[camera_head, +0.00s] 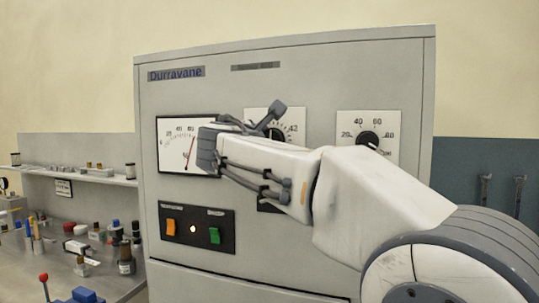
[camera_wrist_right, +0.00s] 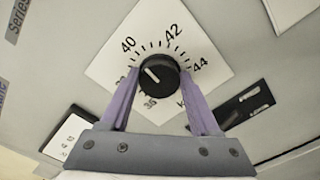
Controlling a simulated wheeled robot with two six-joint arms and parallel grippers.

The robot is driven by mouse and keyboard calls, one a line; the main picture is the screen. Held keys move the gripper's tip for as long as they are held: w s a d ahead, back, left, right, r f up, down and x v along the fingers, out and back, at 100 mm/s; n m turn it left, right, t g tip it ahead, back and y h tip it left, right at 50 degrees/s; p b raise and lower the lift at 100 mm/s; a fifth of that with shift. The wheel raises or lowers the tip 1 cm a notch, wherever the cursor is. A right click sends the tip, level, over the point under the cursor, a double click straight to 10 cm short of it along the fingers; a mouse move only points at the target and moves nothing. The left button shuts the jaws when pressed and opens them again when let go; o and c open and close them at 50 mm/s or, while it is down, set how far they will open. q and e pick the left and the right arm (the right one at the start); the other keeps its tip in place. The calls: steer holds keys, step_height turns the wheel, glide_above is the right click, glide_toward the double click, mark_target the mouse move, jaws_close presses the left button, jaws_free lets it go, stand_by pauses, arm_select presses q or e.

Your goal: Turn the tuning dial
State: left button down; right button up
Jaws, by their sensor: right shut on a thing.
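The tuning dial is a round black knob (camera_wrist_right: 159,76) with a white pointer line on a white plate (camera_wrist_right: 190,42) marked around 40, 42 and 44. In the wrist view the pointer aims to the upper left, between the lower marks and 40. My right gripper (camera_wrist_right: 162,72) has one grey-purple finger on each side of the knob and is shut on it. In the head view the same plate (camera_head: 256,115) is mostly hidden behind my right gripper (camera_head: 268,127) and arm. My left gripper is not in view.
A gauge (camera_head: 174,150) with a red needle is left of the dial. Another dial (camera_head: 368,140) is on the right. Below sits a switch panel (camera_head: 197,249) with an orange switch, small lit lamp and green switch. A cluttered bench (camera_head: 62,240) stands at left.

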steer(key=m+b, duration=0.2)
steer(key=m, duration=0.1)
steer(key=m+b, duration=0.1)
steer(key=m, duration=0.2)
steer(key=m+b, duration=0.2)
steer(key=shift+f+m+b, duration=0.3)
steer(key=shift+m+b, duration=0.05)
steer(key=shift+m, duration=0.05)
stand_by(0.4)
steer(key=o, duration=1.4)
steer(key=shift+c, duration=0.2)
steer(key=shift+s, duration=0.1)
